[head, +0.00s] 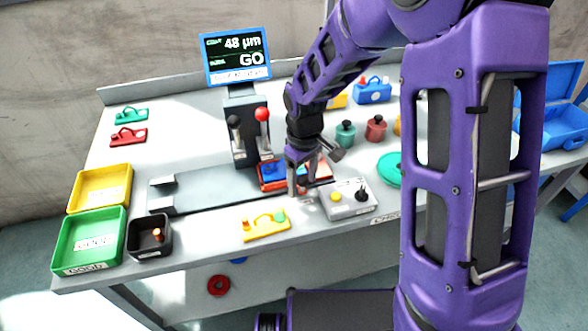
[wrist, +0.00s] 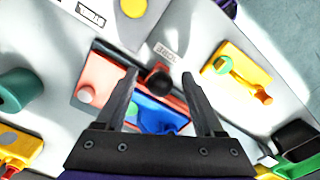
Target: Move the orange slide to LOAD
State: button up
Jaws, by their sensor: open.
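The orange slide (head: 268,185) sits at the right end of the dark grey rail, with a blue part (head: 272,172) on top of it. In the wrist view the orange slide (wrist: 97,72) and the blue part (wrist: 150,112) lie below my gripper (wrist: 159,76). My gripper (head: 303,186) is open over the slide's right end. A dark round knob (wrist: 158,78) shows between the fingertips; I cannot tell whether the fingers touch it. A small label (wrist: 166,51) lies just beyond the knob, too small to read surely.
The grey rail (head: 205,190) runs left from the slide, past a gauge stand (head: 247,130) with a screen. A grey control box (head: 346,205) stands close on the right. A yellow part (head: 265,225) lies in front. Yellow and green trays (head: 88,238) stand at the left.

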jog(key=shift+c, duration=0.3)
jog(key=c, duration=1)
jog(key=shift+o, duration=0.2)
jog(key=s+a, duration=0.1)
jog(key=a, duration=0.5)
jog(key=s+a+b, duration=0.1)
jog(key=s+a, duration=0.1)
jog(key=a, duration=0.5)
jog(key=s+a+b, duration=0.1)
jog(key=s+a, duration=0.1)
jog(key=a, duration=0.4)
jog(key=shift+s+a, duration=0.15)
jog(key=shift+s, duration=0.1)
jog(key=o, duration=0.9)
jog(key=shift+o, duration=0.2)
jog(key=shift+r, duration=0.15)
